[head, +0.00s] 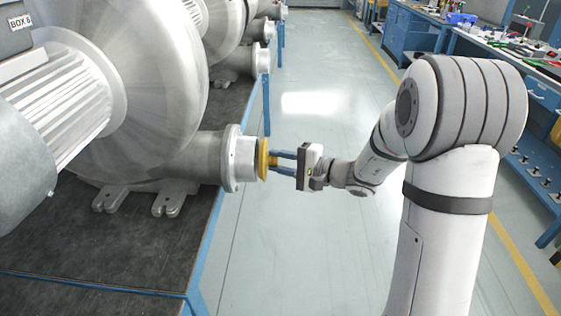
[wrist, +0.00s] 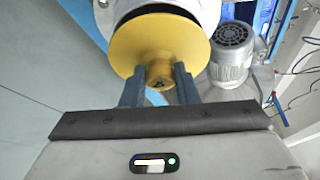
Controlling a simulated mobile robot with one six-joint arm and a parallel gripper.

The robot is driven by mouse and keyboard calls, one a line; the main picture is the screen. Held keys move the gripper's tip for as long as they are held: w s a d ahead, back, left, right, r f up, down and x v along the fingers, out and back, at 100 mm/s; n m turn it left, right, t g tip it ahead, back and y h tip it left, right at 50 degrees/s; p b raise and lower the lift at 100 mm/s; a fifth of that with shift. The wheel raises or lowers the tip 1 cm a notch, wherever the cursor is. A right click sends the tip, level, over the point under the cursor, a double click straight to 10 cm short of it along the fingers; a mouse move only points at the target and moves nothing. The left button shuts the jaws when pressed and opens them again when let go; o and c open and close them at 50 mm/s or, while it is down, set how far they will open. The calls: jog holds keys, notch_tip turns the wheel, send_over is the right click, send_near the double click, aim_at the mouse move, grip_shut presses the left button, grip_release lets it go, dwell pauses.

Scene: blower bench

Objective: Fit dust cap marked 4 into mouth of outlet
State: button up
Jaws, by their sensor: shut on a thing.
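The yellow dust cap (head: 263,159) is at the mouth of the grey outlet (head: 240,160) of the nearest blower. My gripper (head: 283,162) is shut on the cap's knob, to the right of the outlet. In the wrist view the cap (wrist: 160,45) is a round yellow disc, with its knob between the fingers of my gripper (wrist: 160,82). The outlet (wrist: 150,8) shows behind it, mostly covered by the cap. I cannot tell how deep the cap sits. No number 4 is readable on the cap.
The blower (head: 140,85) stands on a dark bench top (head: 120,245) with a blue frame edge. More blowers stand farther back. A blue workbench (head: 545,95) with tools is on the right. The grey floor (head: 320,90) between is clear. A grey motor (wrist: 231,50) shows in the wrist view.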

jog(key=shift+a+b, duration=0.75)
jog(key=shift+a, duration=0.15)
dwell(0.9)
jog(key=o, duration=1)
jog(key=shift+o, duration=0.2)
jog(key=v, duration=0.7)
jog(key=shift+d+p, duration=0.3)
jog(key=shift+s+r, duration=0.1)
jog(key=shift+s, duration=0.1)
